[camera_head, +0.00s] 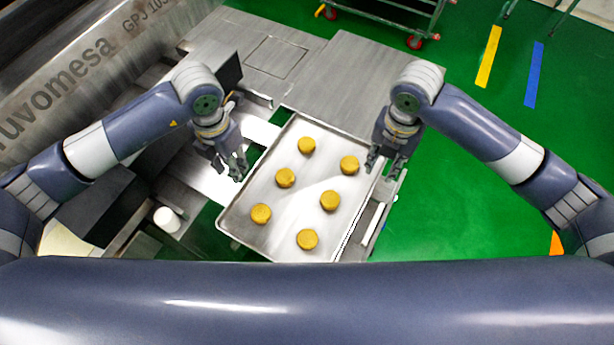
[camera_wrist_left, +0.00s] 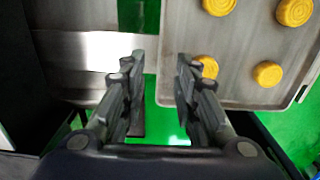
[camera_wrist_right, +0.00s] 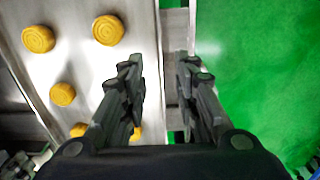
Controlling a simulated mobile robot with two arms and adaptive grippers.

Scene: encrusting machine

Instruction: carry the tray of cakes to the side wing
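The tray (camera_head: 283,229) is a shallow grey metal sheet holding several round yellow cakes (camera_head: 285,178). It lies between my two grippers in the head view. My left gripper (camera_head: 238,172) is at the tray's left edge, fingers apart and nothing between them. The left wrist view shows its fingers (camera_wrist_left: 160,95) with the tray's rim beside and beyond them. My right gripper (camera_head: 383,172) is at the tray's right edge. In the right wrist view its fingers (camera_wrist_right: 160,75) are apart, with the tray's rim passing between or below them; I cannot tell which.
The grey steel machine (camera_head: 110,60) fills the left and back. A flat metal wing surface (camera_head: 345,80) lies just beyond the tray. A cart with red wheels (camera_head: 415,42) stands at the back. A white cup (camera_head: 167,219) sits at left. Green floor (camera_head: 470,200) is open at right.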

